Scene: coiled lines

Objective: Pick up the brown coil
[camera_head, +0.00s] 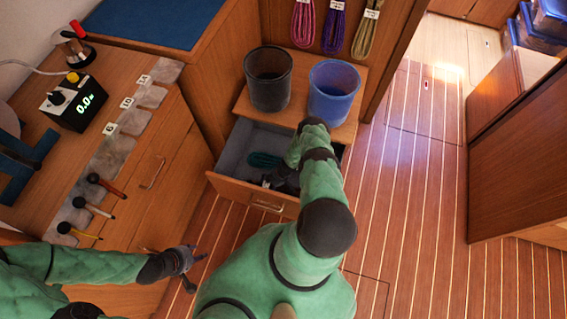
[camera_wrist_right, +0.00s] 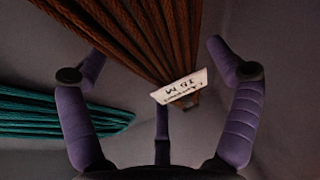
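The brown coil (camera_wrist_right: 145,38) shows in the right wrist view, a bundle of cord gathered at a white label (camera_wrist_right: 180,86). My right gripper (camera_wrist_right: 158,72) is open, with its purple fingers apart on either side of the coil's labelled end. I cannot tell whether any finger touches it. In the head view my right gripper (camera_head: 284,180) reaches into the open drawer (camera_head: 232,150), and the brown coil is hidden there. My left gripper (camera_head: 190,262) hangs empty left of the drawer; its fingers look spread.
A teal coil (camera_wrist_right: 60,115) lies beside the brown one in the drawer and also shows in the head view (camera_head: 264,159). A black bin (camera_head: 268,80) and a blue bin (camera_head: 333,92) stand above the drawer. Several coils hang on the wall behind. The floor to the right is clear.

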